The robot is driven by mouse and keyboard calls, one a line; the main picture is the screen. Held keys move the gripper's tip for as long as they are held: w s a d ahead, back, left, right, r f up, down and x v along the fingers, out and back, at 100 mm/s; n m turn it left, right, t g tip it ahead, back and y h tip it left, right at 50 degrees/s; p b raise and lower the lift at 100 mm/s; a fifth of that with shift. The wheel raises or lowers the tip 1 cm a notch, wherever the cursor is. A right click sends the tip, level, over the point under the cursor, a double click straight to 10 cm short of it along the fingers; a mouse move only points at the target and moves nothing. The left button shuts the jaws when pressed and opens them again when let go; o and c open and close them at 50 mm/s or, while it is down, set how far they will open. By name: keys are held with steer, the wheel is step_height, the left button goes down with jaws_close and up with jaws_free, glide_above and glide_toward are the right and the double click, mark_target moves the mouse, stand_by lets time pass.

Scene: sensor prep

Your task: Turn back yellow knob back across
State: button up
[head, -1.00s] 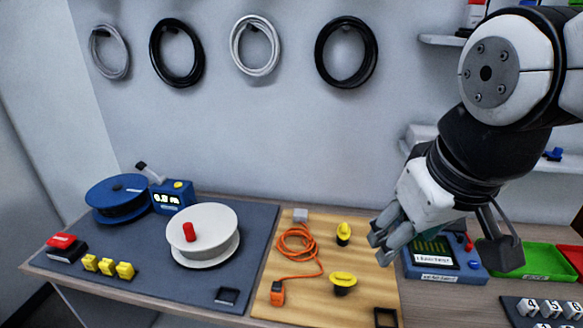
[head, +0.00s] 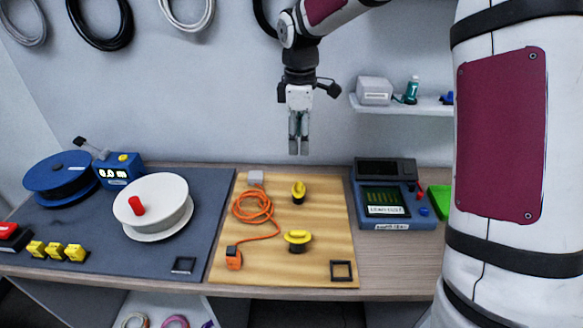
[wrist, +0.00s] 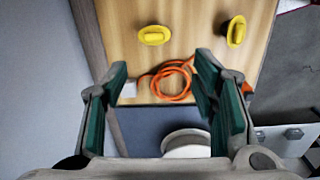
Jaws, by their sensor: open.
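The back yellow knob (head: 298,192) stands on the wooden board (head: 325,215), its grip bar pointing roughly from the wall to the front edge. It also shows in the wrist view (wrist: 153,35). The front yellow knob (head: 298,238) has its bar lying left to right; it shows in the wrist view (wrist: 235,31) too. My gripper (head: 298,150) hangs fingers down in the air, above and apart from the back knob. In the wrist view its jaws (wrist: 160,88) are open with nothing held between them.
An orange cable (head: 252,205) lies coiled left of the knobs. A blue meter (head: 388,195) stands to the right of the board. A white spool (head: 155,200) is on the grey mat at left. The wall shelf (head: 425,103) is right of my gripper.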

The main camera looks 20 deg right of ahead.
mark_target(299, 185)
steer(key=shift+n, duration=0.3)
steer(key=f, duration=0.5)
steer(key=w+f, duration=0.1)
steer(key=f, duration=0.4)
steer(key=f+p, duration=0.1)
steer(key=f, duration=0.4)
steer(key=shift+w+d+f, duration=0.2)
steer(key=shift+w, duration=0.1)
steer(key=c, duration=1.2)
